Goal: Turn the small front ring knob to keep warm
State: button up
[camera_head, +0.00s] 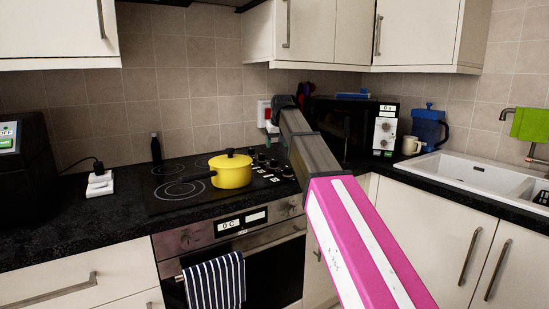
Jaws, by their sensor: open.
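The black hob (170,195) is set in the counter, with ring marks on its left part. Several small black knobs (262,158) stand on its right side with small white labels beside them. I cannot tell which is the small front ring knob, and the labels are too small to read. My arm comes in from the lower right, and my gripper (279,112) is at its dark far end, above and behind the knobs in the picture. It appears apart from them. The gripper is open; its fingers are hard to make out. My arm may hide part of the knob area.
A yellow lidded pan (231,170) stands on the hob, its handle pointing left. A black bottle (156,148) stands behind. The oven (235,235) below has a striped towel (214,283). A microwave (350,125), mug (411,145) and blue jug (428,130) stand right.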

aim_at(274, 160)
jog(key=x, duration=0.7)
jog(key=w+x, duration=0.1)
jog(key=x, duration=0.3)
jog(key=shift+r, duration=0.15)
jog(key=c, duration=0.9)
